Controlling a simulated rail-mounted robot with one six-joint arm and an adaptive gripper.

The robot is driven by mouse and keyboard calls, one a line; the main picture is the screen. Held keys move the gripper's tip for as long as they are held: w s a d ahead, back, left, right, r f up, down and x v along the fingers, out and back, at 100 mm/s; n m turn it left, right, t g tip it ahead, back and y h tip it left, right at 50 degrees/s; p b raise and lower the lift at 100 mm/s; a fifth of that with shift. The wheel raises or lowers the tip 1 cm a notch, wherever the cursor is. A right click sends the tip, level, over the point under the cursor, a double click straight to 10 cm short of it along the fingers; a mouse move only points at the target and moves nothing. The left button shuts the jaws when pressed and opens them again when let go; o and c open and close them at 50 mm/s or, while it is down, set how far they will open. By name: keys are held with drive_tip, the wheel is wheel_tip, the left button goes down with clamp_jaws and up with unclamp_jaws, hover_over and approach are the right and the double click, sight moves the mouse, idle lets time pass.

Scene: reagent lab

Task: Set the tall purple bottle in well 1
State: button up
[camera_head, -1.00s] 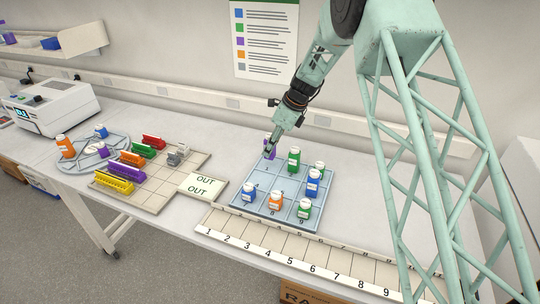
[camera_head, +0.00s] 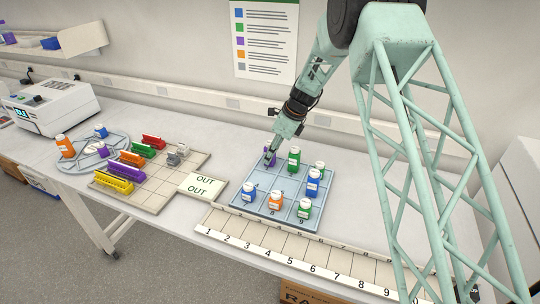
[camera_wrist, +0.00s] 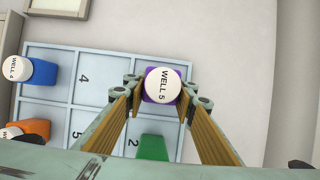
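The purple bottle (camera_head: 270,158) is between the fingers of my gripper (camera_head: 270,150), at the far left corner compartment of the blue tray (camera_head: 262,216). Well 1's number is covered in the wrist view.
A green bottle (camera_head: 294,160) stands close right of the held bottle. Blue bottles (camera_head: 249,195), an orange bottle (camera_head: 275,202) and another green bottle (camera_head: 304,210) occupy other compartments. Left are the OUT block (camera_head: 203,186), colored racks (camera_head: 126,171) and a round tray (camera_head: 76,165).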

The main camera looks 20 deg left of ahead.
drive_tip(key=o, duration=0.3)
drive_tip(key=shift+o, duration=0.2)
drive_tip(key=shift+r, duration=0.1)
drive_tip(key=shift+r, duration=0.1)
drive_tip(key=v, duration=1.2)
drive_tip(key=shift+p, duration=0.35)
drive_tip(key=shift+d, duration=0.1)
idle(0.4)
